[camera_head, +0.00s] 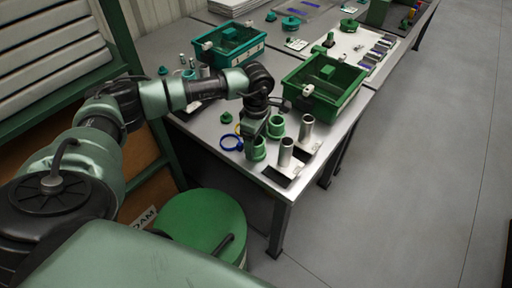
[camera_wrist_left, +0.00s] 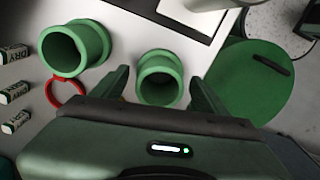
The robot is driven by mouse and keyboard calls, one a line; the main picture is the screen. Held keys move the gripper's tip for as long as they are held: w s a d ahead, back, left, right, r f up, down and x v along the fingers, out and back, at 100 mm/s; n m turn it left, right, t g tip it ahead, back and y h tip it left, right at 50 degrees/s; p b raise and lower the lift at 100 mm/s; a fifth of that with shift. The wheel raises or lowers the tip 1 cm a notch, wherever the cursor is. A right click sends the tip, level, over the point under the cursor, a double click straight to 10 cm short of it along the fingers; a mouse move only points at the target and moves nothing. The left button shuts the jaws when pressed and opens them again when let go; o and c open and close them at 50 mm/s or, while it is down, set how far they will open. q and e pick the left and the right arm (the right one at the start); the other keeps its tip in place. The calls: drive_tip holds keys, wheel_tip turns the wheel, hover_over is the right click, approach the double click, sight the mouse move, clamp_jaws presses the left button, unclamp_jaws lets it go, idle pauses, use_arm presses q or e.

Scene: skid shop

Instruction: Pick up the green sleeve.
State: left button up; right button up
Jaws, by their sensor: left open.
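Two green sleeves stand upright near the table's front corner, open at the top. One green sleeve (camera_head: 257,152) is right by my left gripper (camera_head: 255,132); the other green sleeve (camera_head: 276,126) stands just behind it. In the left wrist view one sleeve (camera_wrist_left: 160,78) lies between the two spread fingers of my left gripper (camera_wrist_left: 160,88), with a gap visible on both sides. The other sleeve (camera_wrist_left: 75,48) is to the upper left, outside the fingers. My left gripper is open and holds nothing. My right gripper is not in view.
Metal cylinders (camera_head: 286,152) stand just right of the sleeves. A blue ring (camera_head: 231,143) lies to the left, and a red ring (camera_wrist_left: 66,94) shows in the wrist view. Green bins (camera_head: 341,102) stand behind. A green drum (camera_head: 203,222) is below the table. The floor at right is clear.

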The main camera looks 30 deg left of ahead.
use_arm(q)
drive_tip(key=c, duration=1.4)
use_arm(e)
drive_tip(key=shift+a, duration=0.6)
